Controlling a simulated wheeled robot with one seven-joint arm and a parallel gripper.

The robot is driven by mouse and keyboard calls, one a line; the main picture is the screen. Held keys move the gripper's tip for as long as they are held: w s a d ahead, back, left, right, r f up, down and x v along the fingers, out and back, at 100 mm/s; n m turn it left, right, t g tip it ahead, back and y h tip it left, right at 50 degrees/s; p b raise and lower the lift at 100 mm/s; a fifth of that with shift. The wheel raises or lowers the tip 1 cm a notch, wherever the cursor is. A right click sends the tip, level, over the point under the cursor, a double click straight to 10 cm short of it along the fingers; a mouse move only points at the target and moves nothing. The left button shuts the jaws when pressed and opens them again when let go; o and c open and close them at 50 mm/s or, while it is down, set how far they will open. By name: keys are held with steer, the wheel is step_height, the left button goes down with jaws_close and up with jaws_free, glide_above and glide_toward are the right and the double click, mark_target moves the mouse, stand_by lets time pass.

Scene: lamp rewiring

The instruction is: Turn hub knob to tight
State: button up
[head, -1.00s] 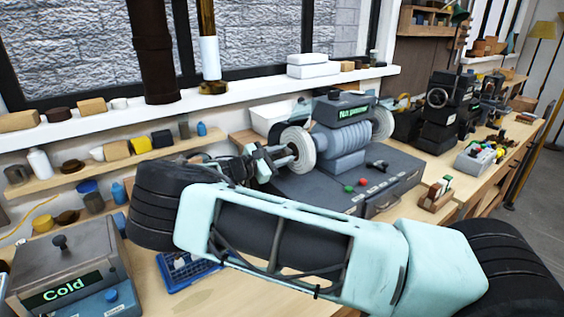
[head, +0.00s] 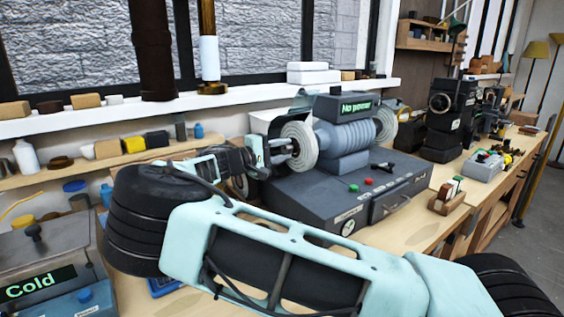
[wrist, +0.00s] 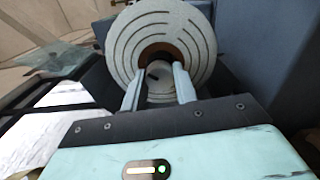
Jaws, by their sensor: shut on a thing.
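The hub knob (wrist: 159,97) is a pale round piece at the centre of the round slotted wheel (wrist: 203,45) in the wrist view. A dark gap and a brown ring (wrist: 150,51) show around it. My gripper (wrist: 158,76) has one finger on each side of the knob and is shut on it. In the head view my gripper (head: 288,149) reaches the left face of the pale wheel (head: 302,133), and the knob is hidden there. The wheel is on a grey bench machine (head: 345,135) with a display reading "No power".
A second wheel (head: 384,126) is on the machine's right end. A grey box (head: 40,255) with a display reading "Cold" stands at lower left. A shelf (head: 60,182) with small jars and blocks runs behind my arm. A small wooden rack (head: 445,203) stands right of the machine.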

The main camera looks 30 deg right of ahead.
steer(key=m+b, duration=0.2)
steer(key=b, duration=0.1)
steer(key=m+b, duration=0.3)
steer(key=shift+f+m, duration=0.3)
steer(key=shift+f, duration=0.1)
steer(key=m+b, duration=0.2)
steer(key=shift+b, duration=0.35)
steer(key=shift+r+m+b, duration=0.25)
steer(key=shift+m+b, duration=0.8)
steer(key=shift+m, duration=0.15)
steer(key=o, duration=1)
steer(key=shift+r, duration=0.1)
steer(key=a, duration=1.7)
steer(key=shift+s+a+b, duration=0.25)
steer(key=shift+s+b, duration=0.05)
steer(key=shift+b, duration=0.1)
